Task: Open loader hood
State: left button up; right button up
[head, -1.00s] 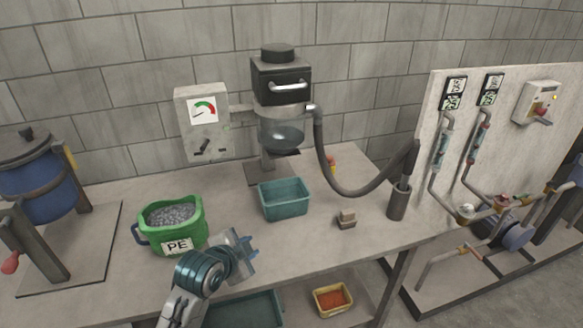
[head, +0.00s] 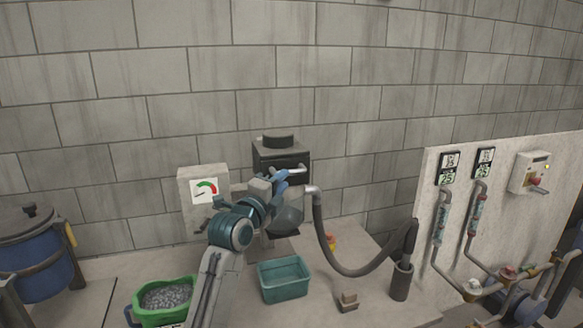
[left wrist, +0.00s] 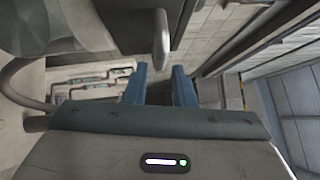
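The loader stands at the back of the bench, with a black hood (head: 280,156) and a lid on top. The hood looks shut, and a pale handle (head: 299,168) shows at its front. My left gripper (head: 279,182) is raised in front of the loader, near the handle, and hides part of it. In the left wrist view its two blue fingers (left wrist: 159,88) are apart with nothing between them. The handle also shows there as a pale rounded bar (left wrist: 160,40) above the gap, apart from the fingers. My right gripper is not in view.
A grey hose (head: 330,250) runs from the loader to a dark upright tube (head: 401,281). A teal bin (head: 284,279) and a small block (head: 348,300) sit on the bench below. A gauge box (head: 204,196) stands left of the loader, and a green pellet bucket (head: 165,299) nearer.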

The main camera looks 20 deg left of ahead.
aim_at(292, 173)
pick_arm(q)
jog(key=p+x, duration=0.2)
jog(key=x, duration=0.3)
jog(key=shift+w, duration=0.35)
jog(key=shift+d, duration=0.1)
grip_shut()
